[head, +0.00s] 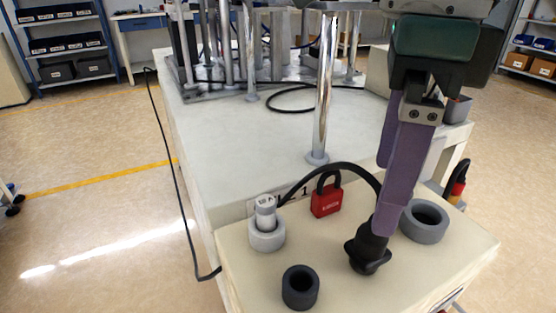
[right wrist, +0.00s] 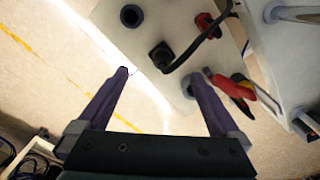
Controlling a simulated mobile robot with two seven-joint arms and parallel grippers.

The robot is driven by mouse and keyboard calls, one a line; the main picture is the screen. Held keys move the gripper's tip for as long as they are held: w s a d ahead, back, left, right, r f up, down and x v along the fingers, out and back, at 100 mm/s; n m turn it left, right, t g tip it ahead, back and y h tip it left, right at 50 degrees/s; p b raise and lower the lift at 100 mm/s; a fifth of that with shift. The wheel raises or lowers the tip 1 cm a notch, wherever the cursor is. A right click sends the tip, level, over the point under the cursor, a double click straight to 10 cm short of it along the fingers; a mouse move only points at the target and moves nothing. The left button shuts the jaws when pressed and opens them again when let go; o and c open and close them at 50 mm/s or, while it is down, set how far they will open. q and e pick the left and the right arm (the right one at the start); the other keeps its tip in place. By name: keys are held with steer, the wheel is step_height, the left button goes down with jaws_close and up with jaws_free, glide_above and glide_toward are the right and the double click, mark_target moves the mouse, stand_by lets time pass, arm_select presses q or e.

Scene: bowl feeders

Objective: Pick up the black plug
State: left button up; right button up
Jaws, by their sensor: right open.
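The black plug (head: 368,252) stands on the pale box top, with a black cable arching from it to the left, past the red padlock. In the right wrist view the plug (right wrist: 162,56) lies ahead, between the lines of the two fingers. My right gripper (head: 384,198) is open and points down with purple fingers; it also shows in the right wrist view (right wrist: 159,76). In the head view the near finger's tip overlaps the plug's upper part; I cannot tell whether it touches. Nothing is between the fingers. My left gripper is not in view.
Around the plug are a grey ring (head: 424,235), a dark ring (head: 300,288), a white cylinder in a light ring (head: 266,238) and a red padlock (head: 326,200). Hand tools (right wrist: 236,88) hang at the box's side. A metal post (head: 323,100) rises behind.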

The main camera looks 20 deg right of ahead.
mark_target(370, 243)
step_height(370, 243, down, 4)
steer(key=shift+s+r, duration=0.1)
steer(key=shift+r, duration=0.1)
steer(key=f, duration=0.4)
steer(key=shift+d+f+b, duration=0.25)
steer(key=shift+d+b, duration=0.1)
steer(key=shift+b, duration=0.05)
steer(key=shift+f, duration=0.45)
